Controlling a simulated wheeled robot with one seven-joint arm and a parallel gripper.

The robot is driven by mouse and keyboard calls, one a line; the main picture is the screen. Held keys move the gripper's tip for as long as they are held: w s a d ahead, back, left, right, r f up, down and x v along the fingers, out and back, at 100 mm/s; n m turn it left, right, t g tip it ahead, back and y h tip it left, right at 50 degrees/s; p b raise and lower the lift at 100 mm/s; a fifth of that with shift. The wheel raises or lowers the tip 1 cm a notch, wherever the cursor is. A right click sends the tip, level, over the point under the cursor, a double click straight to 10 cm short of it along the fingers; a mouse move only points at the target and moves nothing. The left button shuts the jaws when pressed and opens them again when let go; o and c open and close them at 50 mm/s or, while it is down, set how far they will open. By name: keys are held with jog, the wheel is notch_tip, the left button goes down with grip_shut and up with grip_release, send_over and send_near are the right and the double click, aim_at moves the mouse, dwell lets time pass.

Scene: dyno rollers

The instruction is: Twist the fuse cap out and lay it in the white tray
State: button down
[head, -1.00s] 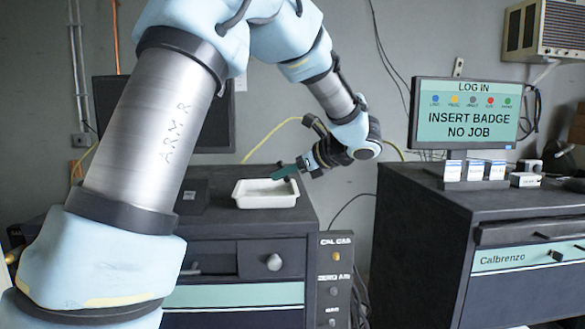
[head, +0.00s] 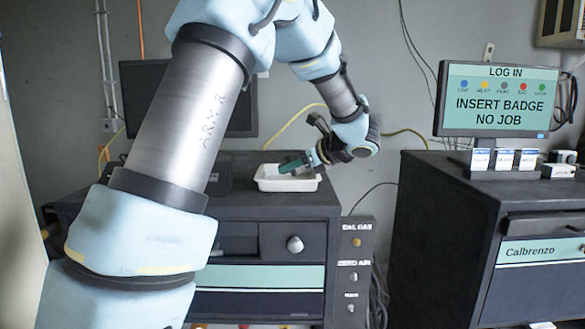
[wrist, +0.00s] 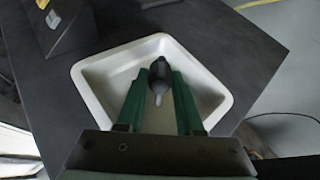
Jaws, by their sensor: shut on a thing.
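The white tray (head: 268,184) stands on top of the dark cabinet at the middle of the head view. My gripper (head: 290,165) is over the tray there. In the wrist view the green fingers of my gripper (wrist: 158,85) are shut on the fuse cap (wrist: 158,72), a dark piece with a pale pointed tip. The cap is over the inside of the white tray (wrist: 91,92). I cannot tell whether the cap touches the tray floor. In the head view the cap is too small to make out.
The dark cabinet top (head: 310,201) carries the tray, with a dark sloped box (wrist: 62,25) beside it. A dark monitor (head: 143,95) stands behind. At right, a second cabinet (head: 420,170) holds a lit login screen (head: 498,100) and small white boxes (head: 503,159).

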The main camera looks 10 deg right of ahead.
dwell(0.3)
jog(key=shift+c, duration=2.4)
grip_release()
jog(key=b+v, duration=0.4)
jog(key=v, duration=0.5)
jog(key=shift+s+d, duration=0.15)
jog(key=shift+d, duration=0.05)
jog(key=shift+s+d+r, duration=0.3)
jog(key=shift+s+r, duration=0.05)
jog(key=shift+s, duration=0.2)
jog(key=shift+r, duration=0.1)
